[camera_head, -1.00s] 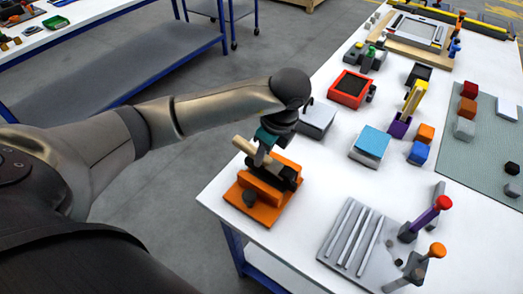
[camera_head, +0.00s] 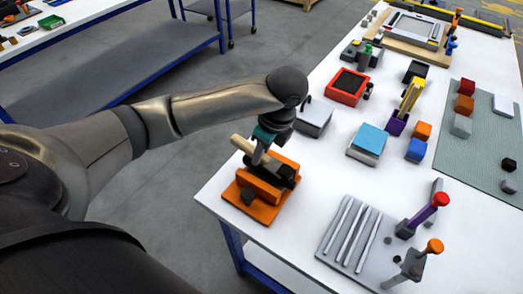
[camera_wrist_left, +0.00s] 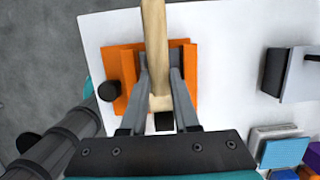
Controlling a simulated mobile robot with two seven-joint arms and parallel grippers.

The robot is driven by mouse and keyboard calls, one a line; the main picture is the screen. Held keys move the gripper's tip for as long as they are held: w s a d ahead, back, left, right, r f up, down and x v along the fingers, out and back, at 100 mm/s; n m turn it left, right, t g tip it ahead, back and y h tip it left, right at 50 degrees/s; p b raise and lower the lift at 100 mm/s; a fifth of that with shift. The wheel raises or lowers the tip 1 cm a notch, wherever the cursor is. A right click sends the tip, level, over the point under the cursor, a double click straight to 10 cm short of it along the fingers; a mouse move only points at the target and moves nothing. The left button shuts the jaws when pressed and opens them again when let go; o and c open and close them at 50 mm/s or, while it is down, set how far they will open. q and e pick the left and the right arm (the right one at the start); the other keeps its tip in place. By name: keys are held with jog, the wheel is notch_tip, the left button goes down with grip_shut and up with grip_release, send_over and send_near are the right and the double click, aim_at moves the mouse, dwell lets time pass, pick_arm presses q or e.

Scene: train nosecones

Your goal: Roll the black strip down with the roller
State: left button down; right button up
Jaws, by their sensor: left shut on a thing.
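My left gripper (camera_head: 259,156) is over the orange fixture (camera_head: 263,211) at the table's near left corner. In the left wrist view its fingers (camera_wrist_left: 160,75) are shut on the pale wooden handle (camera_wrist_left: 154,30), which I take for the roller's. The handle (camera_head: 242,145) also sticks out to the upper left in the head view. A black piece (camera_head: 286,172) lies along the fixture behind the raised orange block. I cannot tell which black part is strip and which is roller, or whether they touch; the gripper hides this. My right gripper is out of view.
A dark round knob (camera_head: 248,196) stands on the fixture's near side. A grey box (camera_head: 314,118) with a hook is behind it, and a blue-topped block (camera_head: 369,141) to the right. A grey rack with rods (camera_head: 345,236) is at front right. White table between is clear.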

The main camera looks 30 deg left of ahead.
pick_arm(q)
jog(key=shift+r, duration=0.1)
jog(key=p+v, duration=0.2)
jog(key=v, duration=0.1)
jog(key=a+p+v, duration=0.1)
jog(key=p+v, duration=0.1)
jog(key=p, duration=0.1)
jog(key=shift+a+r, duration=0.1)
jog(key=shift+r, duration=0.45)
dwell(0.4)
